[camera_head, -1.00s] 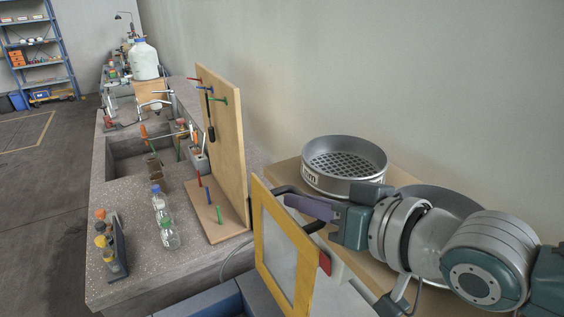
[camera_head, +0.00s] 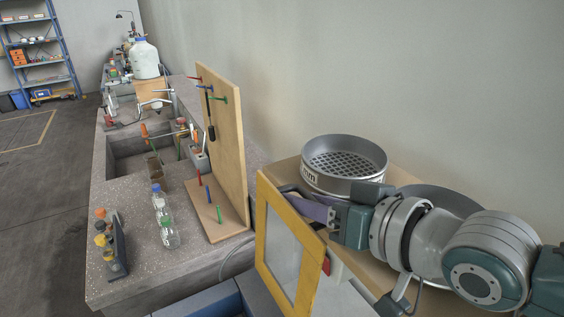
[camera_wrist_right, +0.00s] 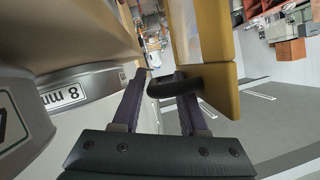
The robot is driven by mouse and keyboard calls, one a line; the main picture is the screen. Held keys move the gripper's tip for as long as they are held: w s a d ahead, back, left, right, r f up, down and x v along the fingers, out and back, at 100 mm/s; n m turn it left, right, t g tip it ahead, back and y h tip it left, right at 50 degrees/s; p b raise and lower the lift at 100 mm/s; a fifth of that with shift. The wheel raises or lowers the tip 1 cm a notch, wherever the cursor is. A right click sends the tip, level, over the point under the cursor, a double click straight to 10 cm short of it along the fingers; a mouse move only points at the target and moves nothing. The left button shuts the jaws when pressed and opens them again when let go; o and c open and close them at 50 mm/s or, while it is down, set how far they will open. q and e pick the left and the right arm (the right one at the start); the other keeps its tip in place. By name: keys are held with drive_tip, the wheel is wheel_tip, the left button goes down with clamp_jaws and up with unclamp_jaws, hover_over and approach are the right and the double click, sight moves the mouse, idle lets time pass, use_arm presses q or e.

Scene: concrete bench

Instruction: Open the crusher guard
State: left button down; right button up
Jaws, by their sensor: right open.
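The crusher guard is a yellow-framed clear panel (camera_head: 265,249) at the lower middle of the head view, standing tilted. It also shows in the right wrist view (camera_wrist_right: 218,50). My left gripper is not in view.
A round sieve (camera_head: 345,165) stands close behind my right gripper, with a metal pan (camera_head: 440,196) beside it. A wooden peg board (camera_head: 228,130) stands left of the guard.

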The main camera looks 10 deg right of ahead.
drive_tip(key=shift+s, duration=0.1)
drive_tip(key=v, duration=0.9)
drive_tip(key=shift+s+d+r+b, duration=0.2)
drive_tip(key=shift+s+b, duration=0.1)
drive_tip(key=shift+s, duration=0.1)
